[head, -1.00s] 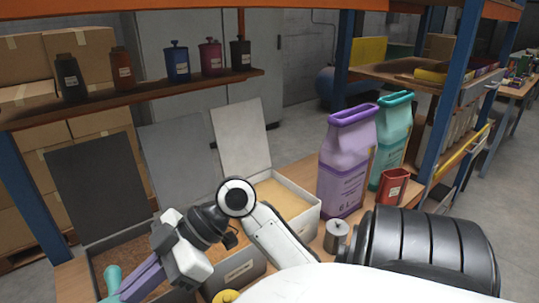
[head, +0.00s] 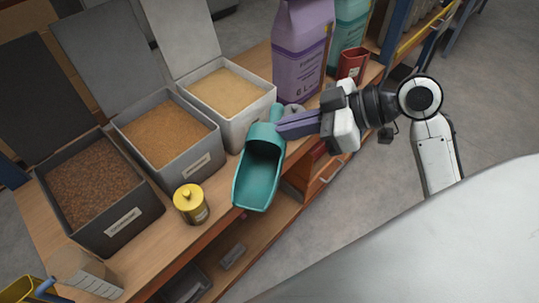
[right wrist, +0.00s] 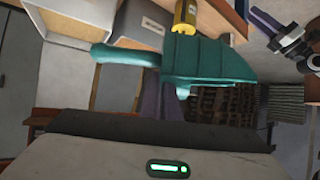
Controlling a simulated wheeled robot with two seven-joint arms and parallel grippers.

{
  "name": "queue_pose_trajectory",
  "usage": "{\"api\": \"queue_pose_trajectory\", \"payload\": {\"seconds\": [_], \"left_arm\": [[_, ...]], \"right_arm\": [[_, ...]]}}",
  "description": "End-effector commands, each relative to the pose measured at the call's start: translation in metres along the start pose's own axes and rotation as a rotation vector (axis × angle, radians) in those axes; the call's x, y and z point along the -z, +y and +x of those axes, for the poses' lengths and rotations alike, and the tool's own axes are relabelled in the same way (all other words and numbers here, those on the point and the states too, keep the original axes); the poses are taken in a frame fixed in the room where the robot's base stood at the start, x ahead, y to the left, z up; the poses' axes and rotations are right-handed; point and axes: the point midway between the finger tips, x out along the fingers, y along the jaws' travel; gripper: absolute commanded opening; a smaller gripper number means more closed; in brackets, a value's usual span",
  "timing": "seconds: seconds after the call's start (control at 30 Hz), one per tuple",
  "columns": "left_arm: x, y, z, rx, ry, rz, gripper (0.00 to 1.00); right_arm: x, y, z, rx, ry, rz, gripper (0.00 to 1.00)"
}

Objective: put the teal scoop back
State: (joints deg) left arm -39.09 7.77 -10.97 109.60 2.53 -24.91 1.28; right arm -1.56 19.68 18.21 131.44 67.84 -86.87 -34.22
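The teal scoop (head: 259,172) hangs over the front edge of the bench, its open side toward the head camera and its inside bare. My right gripper (head: 285,126) is shut on its handle end, in front of the right-hand bin. In the right wrist view the scoop (right wrist: 210,62) lies across the upper middle, handle to the left; the purple fingers are partly hidden behind it. My left gripper (right wrist: 262,22) seems to show small at the upper right of that view; its opening cannot be made out. It is not seen in the head view.
Three open-lidded bins stand in a row: dark brown fill (head: 110,233), orange-brown fill (head: 180,172) and pale fill (head: 245,128). A yellow lidded canister (head: 190,205) stands before them. A purple sack (head: 300,50), a teal sack (head: 350,25) and a red container (head: 352,64) stand behind my gripper.

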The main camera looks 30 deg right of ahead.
Motion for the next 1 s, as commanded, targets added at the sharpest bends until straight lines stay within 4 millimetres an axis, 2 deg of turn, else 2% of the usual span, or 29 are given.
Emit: {"api": "queue_pose_trajectory", "payload": {"seconds": [0.2,0.3,0.4,0.53,0.7,1.0], "left_arm": [[-0.015,-0.001,0.01,0.0,-0.01,-0.001,0.31],[-0.021,-0.001,0.014,0.0,-0.014,-0.001,0.31],[-0.024,-0.001,0.016,0.0,-0.015,-0.002,0.31],[-0.026,-0.002,0.018,0.0,-0.015,-0.002,0.31],[-0.027,-0.002,0.02,0.0,-0.015,-0.002,0.31],[-0.028,-0.002,0.021,0.001,-0.011,-0.002,0.31]], "right_arm": [[-0.033,0.061,0.072,-0.253,-0.005,0.156,0.0],[-0.046,0.085,0.099,-0.354,-0.002,0.213,0.0],[-0.056,0.1,0.118,-0.417,0.0,0.25,0.0],[-0.068,0.106,0.136,-0.447,0.001,0.273,0.0],[-0.096,0.107,0.153,-0.452,-0.001,0.279,0.0],[-0.121,0.106,0.168,-0.451,0.001,0.277,0.0]]}}
